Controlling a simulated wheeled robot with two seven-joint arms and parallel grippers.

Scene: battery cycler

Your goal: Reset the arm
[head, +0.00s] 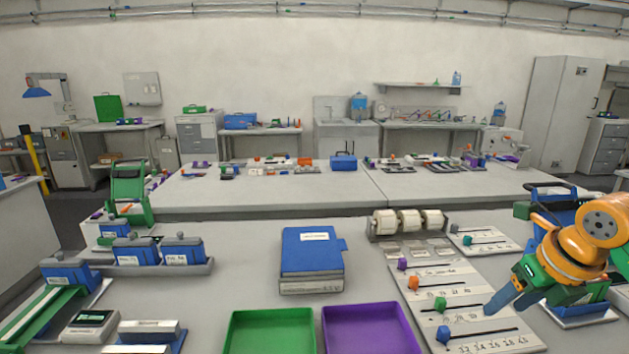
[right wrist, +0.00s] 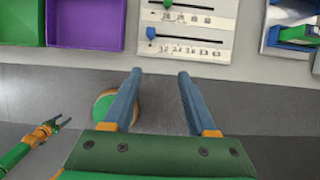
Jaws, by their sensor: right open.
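My right gripper (head: 515,303) is at the right of the head view, on its orange and green arm. Its two blue fingers are apart with nothing between them, beside the slider boards. The right wrist view also shows the right gripper (right wrist: 160,72), with bare grey between the fingers and the table edge beyond the tips. An orange and green arm with small dark jaws, which looks like my left gripper (right wrist: 62,120), is at the left of that view. Its jaws are too small to read. The head view does not show the left gripper.
A green tray (head: 229,338) and a purple tray (head: 414,338) are at the table's front. Slider boards (head: 462,294) lie left of the right gripper. A blue box (head: 312,252) is mid-table. Blue devices (head: 183,249) stand at left. Table (head: 255,262) around the box is clear.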

